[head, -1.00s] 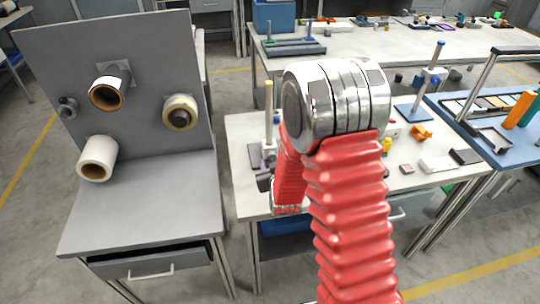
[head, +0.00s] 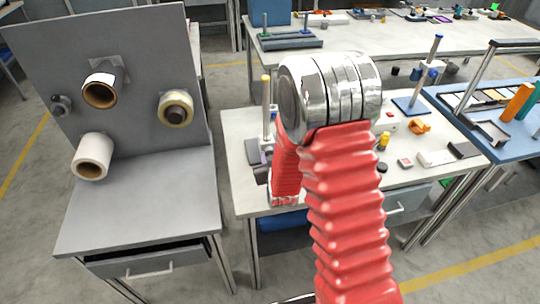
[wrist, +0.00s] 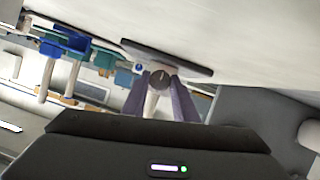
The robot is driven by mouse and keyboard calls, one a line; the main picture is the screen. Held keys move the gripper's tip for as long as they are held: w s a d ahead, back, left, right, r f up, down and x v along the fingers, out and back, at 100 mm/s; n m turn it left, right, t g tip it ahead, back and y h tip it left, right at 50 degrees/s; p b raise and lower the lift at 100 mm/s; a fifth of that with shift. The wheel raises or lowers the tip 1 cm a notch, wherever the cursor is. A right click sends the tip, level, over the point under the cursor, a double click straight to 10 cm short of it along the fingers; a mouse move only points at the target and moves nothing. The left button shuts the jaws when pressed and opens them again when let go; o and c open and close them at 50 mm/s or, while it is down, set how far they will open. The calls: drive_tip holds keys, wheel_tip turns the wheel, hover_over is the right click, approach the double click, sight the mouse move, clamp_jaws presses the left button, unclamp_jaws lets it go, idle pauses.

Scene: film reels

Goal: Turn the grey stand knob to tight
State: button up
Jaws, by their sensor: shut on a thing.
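The grey stand knob (wrist: 160,79) shows in the wrist view as a small dark round disc with a pale line on its face. My gripper (wrist: 161,84) has its two purple-grey fingers on either side of the knob, closed on it. In the head view a stand with a yellow-topped post (head: 266,100) stands at the left end of the middle table, close to my red-sleeved arm. There my arm hides the fingers and the knob. I cannot read any tight marking.
A grey bench (head: 150,215) with an upright panel carrying rolls stands at the left. The middle table (head: 405,180) holds small parts and a blue-topped stand (head: 411,104). A blue bench (head: 520,150) is at the right. Open floor lies between the left bench and the middle table.

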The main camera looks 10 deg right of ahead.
drive_tip(key=shift+c, duration=1)
drive_tip(key=m+y, duration=0.2)
drive_tip(key=shift+d+m, duration=0.2)
drive_tip(key=shift+m, duration=0.1)
drive_tip(key=shift+d+m+y, duration=0.1)
drive_tip(key=shift+m+y, duration=0.7)
drive_tip(key=shift+m, duration=0.3)
drive_tip(key=o, duration=1.1)
drive_tip(key=shift+c, duration=0.2)
